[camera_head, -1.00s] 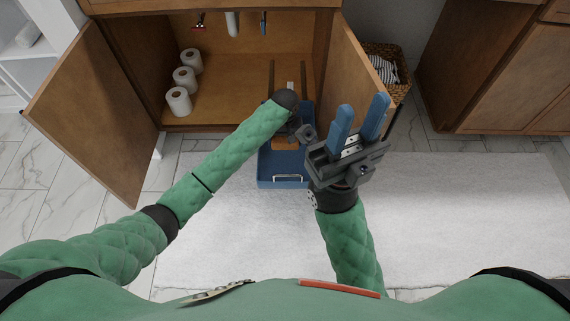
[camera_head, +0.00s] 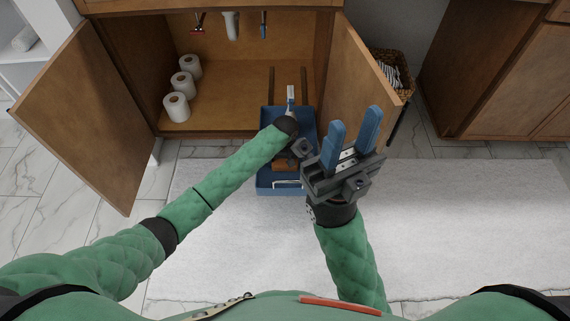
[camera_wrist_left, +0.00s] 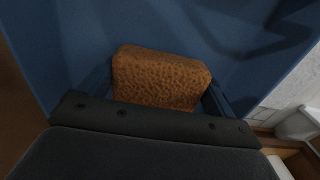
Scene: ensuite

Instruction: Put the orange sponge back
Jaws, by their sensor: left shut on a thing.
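The orange sponge (camera_wrist_left: 160,80) sits between the two fingers of my left gripper (camera_wrist_left: 158,96) in the left wrist view, and the gripper is shut on it. In the head view the sponge (camera_head: 284,166) shows as a small orange-brown patch below my left wrist, over the blue pull-out tray (camera_head: 267,182). The arm hides most of my left gripper there. The tray's blue inside fills much of the wrist view; I cannot tell if the sponge touches it. My right gripper (camera_head: 352,140) is open and empty, its blue fingers apart, to the right of the tray.
The cabinet's left door (camera_head: 90,110) and right door (camera_head: 365,75) stand open. Toilet rolls (camera_head: 182,84) stand inside at the left. A white bottle-like item (camera_head: 291,96) is at the tray's back. A basket (camera_head: 392,75) is behind the right door. The white rug (camera_head: 450,225) is clear.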

